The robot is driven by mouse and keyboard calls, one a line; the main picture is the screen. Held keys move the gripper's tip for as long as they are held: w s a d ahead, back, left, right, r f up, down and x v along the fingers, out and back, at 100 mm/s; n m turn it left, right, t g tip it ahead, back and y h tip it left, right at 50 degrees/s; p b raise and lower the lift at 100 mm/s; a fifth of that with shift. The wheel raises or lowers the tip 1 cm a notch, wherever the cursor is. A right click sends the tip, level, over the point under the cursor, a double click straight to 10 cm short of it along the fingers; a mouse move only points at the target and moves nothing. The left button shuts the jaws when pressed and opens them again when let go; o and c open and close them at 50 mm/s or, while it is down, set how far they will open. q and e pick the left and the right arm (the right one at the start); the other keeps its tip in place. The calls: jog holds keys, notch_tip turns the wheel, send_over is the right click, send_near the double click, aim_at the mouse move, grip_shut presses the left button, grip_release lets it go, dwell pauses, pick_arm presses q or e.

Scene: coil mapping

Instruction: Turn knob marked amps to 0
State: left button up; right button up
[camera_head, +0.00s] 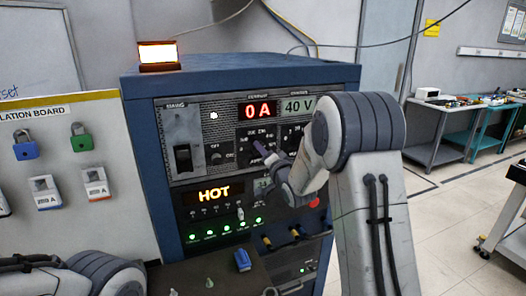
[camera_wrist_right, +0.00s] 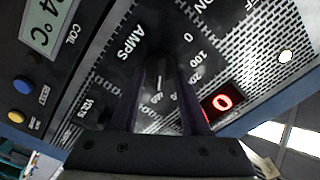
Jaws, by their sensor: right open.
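The amps knob (camera_wrist_right: 160,78) is dark with a pale pointer line, below the AMPS label in the right wrist view. Its printed scale includes 0, 100 and 200. My right gripper (camera_wrist_right: 161,66) is open, with one finger on each side of the knob; I cannot tell whether either touches it. In the head view my right gripper (camera_head: 264,152) is at the panel's dial row and hides the knob. The red readout (camera_head: 260,110) shows 0 A. My left gripper is not in view.
The blue power cabinet (camera_head: 150,190) carries a 40 V readout (camera_head: 298,105), an orange HOT sign (camera_head: 214,194) and a black switch (camera_head: 183,157). A lit lamp (camera_head: 158,54) is on top. A padlock board (camera_head: 60,150) stands left. A dark shelf with a blue object (camera_head: 242,260) lies below.

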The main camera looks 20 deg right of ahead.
grip_shut()
jog(key=shift+a+f+n+b, duration=0.1)
jog(key=shift+a+n+b, duration=0.05)
jog(key=shift+n+b, duration=6.55)
jog(key=shift+a+f+n+b, duration=0.1)
jog(key=shift+a+n+b, duration=0.05)
jog(key=shift+n+b, duration=6.55)
jog(key=shift+n+p, duration=0.95)
jog(key=shift+n, duration=0.15)
